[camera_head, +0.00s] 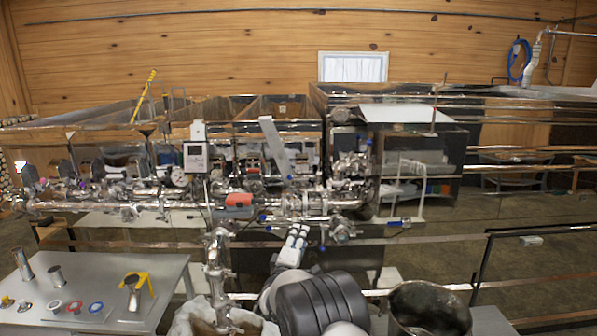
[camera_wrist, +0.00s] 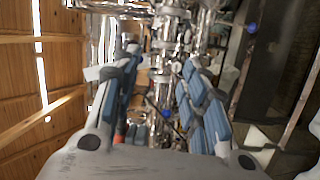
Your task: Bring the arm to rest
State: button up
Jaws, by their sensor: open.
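My gripper (camera_head: 297,237) shows at the lower centre of the head view, in front of the steel piping (camera_head: 150,197). My arm reaches up to it from the bottom edge, and its black and white links hide part of what lies behind. In the wrist view my gripper (camera_wrist: 160,78) has its two blue-padded fingers spread apart. Nothing is held between them. Shiny steel pipes and fittings (camera_wrist: 166,45) show beyond and between the fingers; I cannot tell how far off they are.
A metal table (camera_head: 170,275) at lower left bears several small fittings and a yellow-handled part (camera_head: 136,285). A steel pot (camera_head: 428,308) stands at lower right. The evaporator pans (camera_head: 230,108) run behind the piping. A dark railing (camera_head: 484,262) and open floor lie at right.

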jog(key=s+r+m+g+y, duration=0.3)
jog(key=s+r+y, duration=0.15)
jog(key=r, duration=0.55)
jog(key=s+d+r+m+g+y+b, duration=0.1)
jog(key=s+d+r+m+g+y, duration=0.15)
jog(key=s, duration=0.95)
jog(key=s+d+f+m+g, duration=0.2)
jog(key=s+d+f, duration=0.1)
jog(key=s, duration=0.9)
jog(key=s+d+f+m+g+h+b, duration=0.1)
jog(key=s+d+f+m+g, duration=0.1)
jog(key=s, duration=1.1)
jog(key=s+d+f+m+g+h, duration=0.1)
jog(key=s+d+f+m+g, duration=0.2)
jog(key=s, duration=1)
jog(key=shift+s+d+f+m+g, duration=0.3)
jog(key=shift+d+m+g, duration=0.15)
jog(key=shift+d+m, duration=0.45)
jog(key=shift+d, duration=0.15)
